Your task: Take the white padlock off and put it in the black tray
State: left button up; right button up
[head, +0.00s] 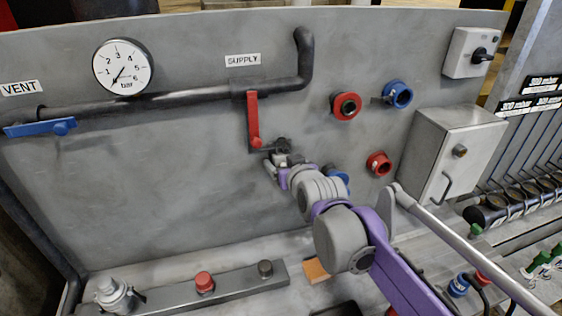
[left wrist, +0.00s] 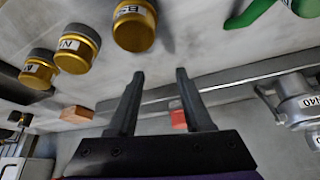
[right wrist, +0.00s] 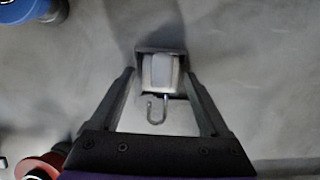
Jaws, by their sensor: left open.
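In the right wrist view, a pale whitish block that looks like the padlock (right wrist: 161,74) sits against a dark square bracket, with a thin metal hook below it. My right gripper (right wrist: 159,74) is open, its fingertips on either side of the block; contact cannot be told. In the head view, my right gripper (head: 273,166) is at the panel just below the red supply handle, and its fingers largely hide the lock. My left gripper (left wrist: 160,72) is open and empty. A dark shape at the head view's bottom edge may be the black tray (head: 338,309); it is mostly cut off.
The red supply handle (head: 253,120) hangs just above the right gripper. Red and blue couplings (head: 346,106) and a grey box (head: 451,152) stick out to the right. An orange block (head: 316,270) lies on the bench. Several gold-capped cylinders (left wrist: 134,26) show near the left gripper.

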jog(key=c, duration=1.1)
jog(key=shift+o, duration=0.2)
pick_arm(q)
jog(key=shift+w+r, duration=0.1)
jog(key=shift+r, duration=0.15)
pick_arm(e)
jog(key=shift+s+d+r, duration=0.15)
jog(key=shift+s, duration=0.25)
pick_arm(q)
jog(key=shift+w+r+p, duration=0.25)
jog(key=shift+r+p, duration=0.5)
pick_arm(e)
jog(key=s+d, duration=0.2)
jog(key=s, duration=0.4)
